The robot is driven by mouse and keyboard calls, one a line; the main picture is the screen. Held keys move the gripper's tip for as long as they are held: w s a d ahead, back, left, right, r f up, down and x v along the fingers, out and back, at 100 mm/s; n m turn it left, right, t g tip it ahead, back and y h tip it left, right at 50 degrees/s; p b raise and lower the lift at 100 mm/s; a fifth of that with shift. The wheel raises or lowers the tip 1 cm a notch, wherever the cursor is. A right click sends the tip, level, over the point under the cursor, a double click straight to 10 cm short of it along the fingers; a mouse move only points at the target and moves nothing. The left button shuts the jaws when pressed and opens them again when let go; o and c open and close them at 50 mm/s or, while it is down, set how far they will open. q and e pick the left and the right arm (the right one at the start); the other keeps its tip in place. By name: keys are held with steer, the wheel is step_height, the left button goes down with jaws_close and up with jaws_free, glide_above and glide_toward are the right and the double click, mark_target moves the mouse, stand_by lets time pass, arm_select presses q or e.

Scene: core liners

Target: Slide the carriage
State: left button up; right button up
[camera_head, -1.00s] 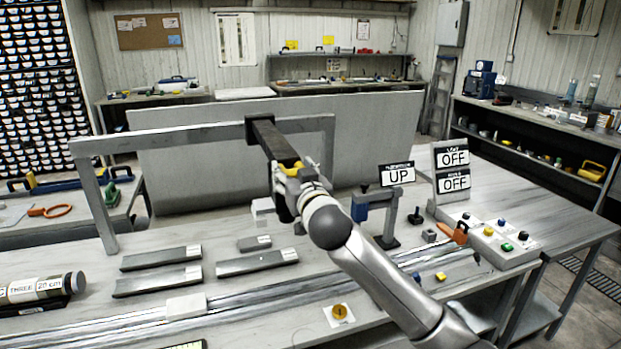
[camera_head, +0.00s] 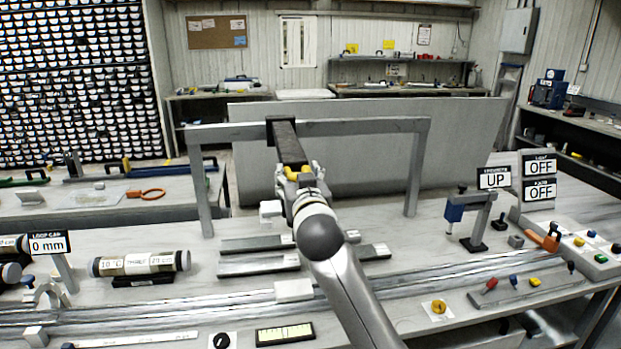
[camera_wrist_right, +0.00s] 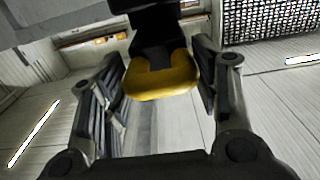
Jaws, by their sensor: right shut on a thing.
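The dark carriage (camera_head: 287,143) sits on the grey crossbeam (camera_head: 370,126), left of the beam's middle, and sticks out toward me. A yellow grip (camera_head: 292,174) is at its near end. My right gripper (camera_head: 303,171) is shut on this yellow grip. In the right wrist view the yellow grip (camera_wrist_right: 163,82) lies between the two fingers of my right gripper (camera_wrist_right: 160,75), below the dark carriage body (camera_wrist_right: 158,35). The exact finger contact is hard to see. My left gripper is not in view.
The beam stands on posts at left (camera_head: 199,190) and right (camera_head: 417,175). Below lie metal channels (camera_head: 255,263), rails with a white block (camera_head: 293,290), and a core tube (camera_head: 139,263). An "UP" sign (camera_head: 494,178) stands at right. The beam is free on both sides of the carriage.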

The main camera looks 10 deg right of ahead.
steer(key=shift+a+f, duration=0.35)
steer(key=shift+a, duration=0.35)
steer(key=o, duration=1.4)
steer(key=shift+s+d+f, duration=0.1)
steer(key=shift+s+d, duration=0.05)
steer(key=shift+s, duration=0.05)
steer(key=s, duration=1.1)
steer(key=shift+s+r, duration=0.35)
steer(key=shift+r, duration=0.05)
